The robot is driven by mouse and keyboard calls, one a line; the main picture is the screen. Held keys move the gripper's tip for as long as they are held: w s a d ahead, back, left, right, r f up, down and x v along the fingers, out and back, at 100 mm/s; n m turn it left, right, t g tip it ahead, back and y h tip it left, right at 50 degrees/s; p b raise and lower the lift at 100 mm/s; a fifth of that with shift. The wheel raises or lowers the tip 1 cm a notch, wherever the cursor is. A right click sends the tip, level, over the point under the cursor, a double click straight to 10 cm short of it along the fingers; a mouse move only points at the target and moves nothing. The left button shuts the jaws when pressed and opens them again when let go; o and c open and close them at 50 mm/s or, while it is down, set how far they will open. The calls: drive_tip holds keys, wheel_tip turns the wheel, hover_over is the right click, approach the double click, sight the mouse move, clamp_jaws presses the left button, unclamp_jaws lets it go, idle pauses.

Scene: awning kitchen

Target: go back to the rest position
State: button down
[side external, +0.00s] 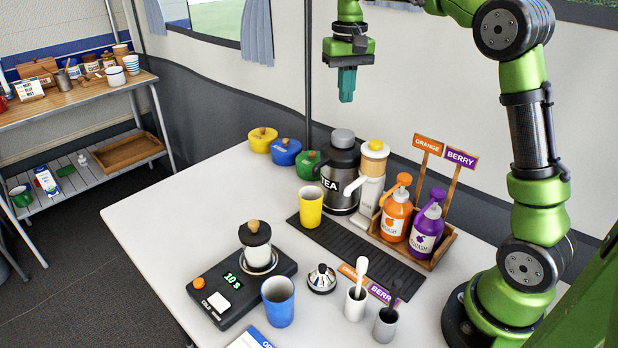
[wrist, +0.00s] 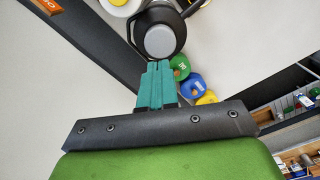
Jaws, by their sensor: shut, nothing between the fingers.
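My gripper (side external: 347,84) hangs in the air high above the back of the white table (side external: 150,215), pointing down. Its teal fingers are together with nothing between them. In the wrist view the shut fingers (wrist: 156,84) show above the table, with the grey lid of the tea flask (wrist: 160,41) just beyond their tips in the picture. In the side external view the tea flask (side external: 341,165) stands upright on the table, well below my gripper and apart from it.
A rack with orange (side external: 396,216) and purple (side external: 427,228) bottles stands near my base. A yellow cup (side external: 310,206), a blue cup (side external: 278,301) and a scale (side external: 240,290) with a jar are on the table. Several lidded pots (side external: 284,151) sit at the back. Air around my gripper is clear.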

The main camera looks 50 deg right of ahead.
drive_tip(key=shift+w+d, duration=0.1)
drive_tip(key=shift+w+f, duration=0.15)
drive_tip(key=shift+f, duration=0.15)
drive_tip(key=shift+s+a+f+t, duration=0.5)
drive_tip(key=shift+s+a+f, duration=0.2)
drive_tip(key=shift+s+f, duration=0.25)
drive_tip(key=s+a+n+t+y, duration=0.1)
drive_tip(key=s+a+t, duration=0.2)
drive_tip(key=s+a, duration=0.3)
drive_tip(key=s+a+f+n+t+y, duration=0.1)
drive_tip(key=s+a+t, duration=0.2)
drive_tip(key=s, duration=0.9)
drive_tip(key=a, duration=0.3)
drive_tip(key=shift+s, duration=0.25)
